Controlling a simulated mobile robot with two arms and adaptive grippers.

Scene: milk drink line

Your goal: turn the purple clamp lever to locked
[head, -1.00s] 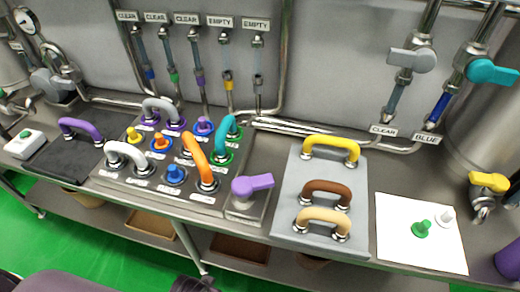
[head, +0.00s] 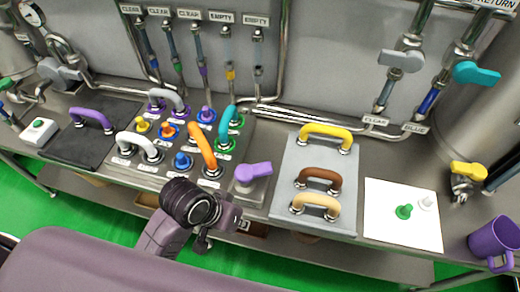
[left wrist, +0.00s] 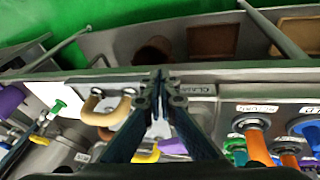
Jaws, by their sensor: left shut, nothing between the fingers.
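The purple clamp lever (head: 254,171) sits on a small grey metal block (head: 249,195) at the table's front edge, its handle pointing right. My left gripper (head: 232,218) is just in front of and left of that block, apart from the lever. In the left wrist view my left gripper (left wrist: 160,76) is shut and empty, its fingertips together near a labelled plate (left wrist: 195,89). A purple part, apparently the lever (left wrist: 172,146), shows partly behind the fingers. My right gripper is not in view.
Left of the lever is a panel of coloured hoses and plugs (head: 125,170). Right of it is a grey board (head: 290,170) with yellow, brown and tan handles. A white sheet (head: 385,220) and a purple mug (head: 493,240) are farther right.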

